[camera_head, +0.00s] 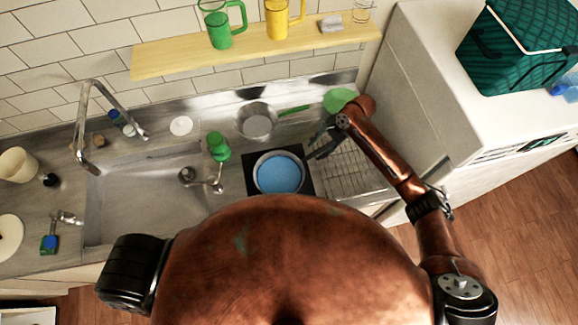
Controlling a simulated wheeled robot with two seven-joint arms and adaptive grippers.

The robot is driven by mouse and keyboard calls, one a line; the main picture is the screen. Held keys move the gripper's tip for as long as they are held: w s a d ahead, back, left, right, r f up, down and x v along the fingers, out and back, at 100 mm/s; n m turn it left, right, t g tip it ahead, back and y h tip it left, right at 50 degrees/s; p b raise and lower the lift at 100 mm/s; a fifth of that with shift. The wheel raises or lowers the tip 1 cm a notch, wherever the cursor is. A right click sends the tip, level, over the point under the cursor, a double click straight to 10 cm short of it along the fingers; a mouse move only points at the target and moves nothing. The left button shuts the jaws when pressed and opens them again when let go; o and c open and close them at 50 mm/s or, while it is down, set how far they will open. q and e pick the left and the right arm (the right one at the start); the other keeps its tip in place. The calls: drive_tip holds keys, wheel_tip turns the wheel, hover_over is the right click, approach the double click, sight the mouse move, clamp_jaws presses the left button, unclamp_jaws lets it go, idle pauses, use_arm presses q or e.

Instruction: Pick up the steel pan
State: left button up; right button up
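A grey, steel-looking pan (258,122) with a green handle pointing right sits at the back of the counter. A second round pan (279,172) with a blue inside and pale rim sits in front of it, on a black square plate (251,183). My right gripper (312,147) hangs just right of the blue-inside pan's rim and below the green handle. Its dark fingers look spread apart, with nothing seen between them. I cannot tell whether a finger touches the blue-inside pan. My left gripper is out of view.
A wire dish rack (348,168) lies under my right arm, with a green plate (339,100) behind it. The sink (130,200), a green bottle (218,147) and a tap (84,125) are left. A shelf (180,58) with mugs runs above.

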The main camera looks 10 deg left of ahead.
sight(313, 153)
drive_tip(key=p+x, duration=0.1)
drive_tip(key=x, duration=0.2)
drive_tip(key=shift+s+d+f, duration=0.1)
drive_tip(key=shift+d, duration=0.05)
drive_tip(key=shift+x, duration=1.1)
drive_tip(key=c, duration=0.7)
clamp_jaws()
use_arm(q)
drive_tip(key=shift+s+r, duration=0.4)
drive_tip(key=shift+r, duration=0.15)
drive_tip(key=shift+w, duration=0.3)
